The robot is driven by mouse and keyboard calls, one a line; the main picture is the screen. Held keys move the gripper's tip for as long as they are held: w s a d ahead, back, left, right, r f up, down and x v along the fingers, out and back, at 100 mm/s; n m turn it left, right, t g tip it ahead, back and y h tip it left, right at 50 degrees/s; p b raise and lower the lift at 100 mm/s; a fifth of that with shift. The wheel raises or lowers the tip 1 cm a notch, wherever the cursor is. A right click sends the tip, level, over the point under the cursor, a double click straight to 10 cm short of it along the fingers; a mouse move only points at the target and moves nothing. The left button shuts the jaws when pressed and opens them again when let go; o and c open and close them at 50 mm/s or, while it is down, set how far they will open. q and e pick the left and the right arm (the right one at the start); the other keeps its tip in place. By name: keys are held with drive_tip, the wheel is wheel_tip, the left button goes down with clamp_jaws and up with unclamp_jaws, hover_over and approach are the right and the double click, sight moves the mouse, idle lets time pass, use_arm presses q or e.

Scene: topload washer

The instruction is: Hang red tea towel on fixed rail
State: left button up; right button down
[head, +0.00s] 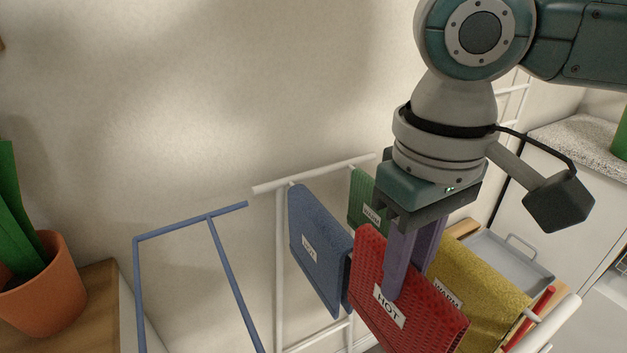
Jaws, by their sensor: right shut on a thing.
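The red tea towel (415,318), with a white HOT label, is folded over and hangs at the lower middle. My right gripper (408,275) points down from above and is shut on the red tea towel near its top. The gripper hides part of the towel, and I cannot tell whether the towel rests on a bar. A white rail frame (310,174) holds towels around it. A blue rail frame (180,228) stands empty at the left. I cannot tell which one is the fixed rail. My left gripper is not in view.
A blue towel (318,245) hangs just left of the red one, a green towel (362,200) behind, and a yellow towel (478,290) to the right. A red rod (530,320) is at lower right. A potted plant (45,285) stands at far left.

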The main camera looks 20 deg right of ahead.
drive_tip(key=shift+f+b, duration=0.8)
drive_tip(key=shift+f, duration=1.7)
drive_tip(key=c, duration=0.6)
unclamp_jaws()
